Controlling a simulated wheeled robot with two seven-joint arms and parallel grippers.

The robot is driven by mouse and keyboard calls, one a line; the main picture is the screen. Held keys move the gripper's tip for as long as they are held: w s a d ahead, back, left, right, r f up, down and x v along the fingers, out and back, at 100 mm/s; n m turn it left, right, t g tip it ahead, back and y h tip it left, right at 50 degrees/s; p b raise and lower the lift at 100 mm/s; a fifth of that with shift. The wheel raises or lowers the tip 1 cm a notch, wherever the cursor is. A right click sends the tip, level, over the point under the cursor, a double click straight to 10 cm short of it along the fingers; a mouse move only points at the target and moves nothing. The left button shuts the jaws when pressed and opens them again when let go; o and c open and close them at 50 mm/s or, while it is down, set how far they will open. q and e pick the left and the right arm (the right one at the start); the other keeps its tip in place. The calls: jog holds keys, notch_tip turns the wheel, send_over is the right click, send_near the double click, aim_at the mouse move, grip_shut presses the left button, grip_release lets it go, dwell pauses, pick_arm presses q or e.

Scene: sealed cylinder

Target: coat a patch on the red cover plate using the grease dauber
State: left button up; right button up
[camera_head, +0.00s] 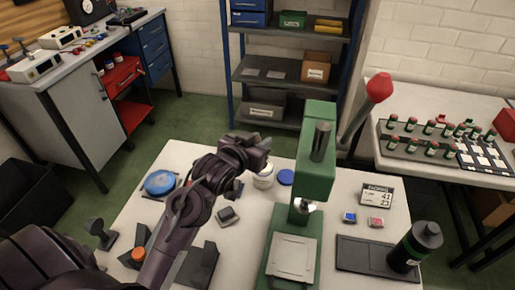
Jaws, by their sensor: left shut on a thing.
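My left gripper (262,152) reaches over the middle of the white table, just above and behind an open white jar (264,178). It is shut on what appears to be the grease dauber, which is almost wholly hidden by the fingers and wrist. A blue lid (286,177) lies to the right of the jar. A small red plate-like piece (376,222), probably the red cover plate, lies on the right of the table beside a similar blue piece (349,217). My right gripper is out of view.
A green press (317,180) with a red-knobbed lever stands right of the jar, between my gripper and the red piece. A dark bottle (414,245) stands on a black tray (362,257) at front right. A blue round dish (160,182) is at left.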

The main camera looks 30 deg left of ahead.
pick_arm(q)
jog(key=w+f+t+b, duration=0.1)
jog(key=w+f, duration=0.1)
jog(key=f, duration=0.1)
jog(key=w+a+f+t+b, duration=0.1)
jog(key=w+f, duration=0.1)
jog(key=f, duration=0.1)
jog(key=w+a+f+t, duration=0.1)
jog(key=w+f, duration=0.1)
jog(key=f, duration=0.1)
jog(key=shift+w+f+n+b, duration=0.15)
jog(key=shift+f+n+b, duration=0.2)
jog(key=shift+n+b, duration=0.05)
jog(key=shift+f+b, duration=0.3)
jog(key=shift+f, duration=0.35)
dwell(1.6)
notch_tip(320, 180, up, 7)
jog(key=p, duration=0.6)
jog(key=shift+p, duration=0.4)
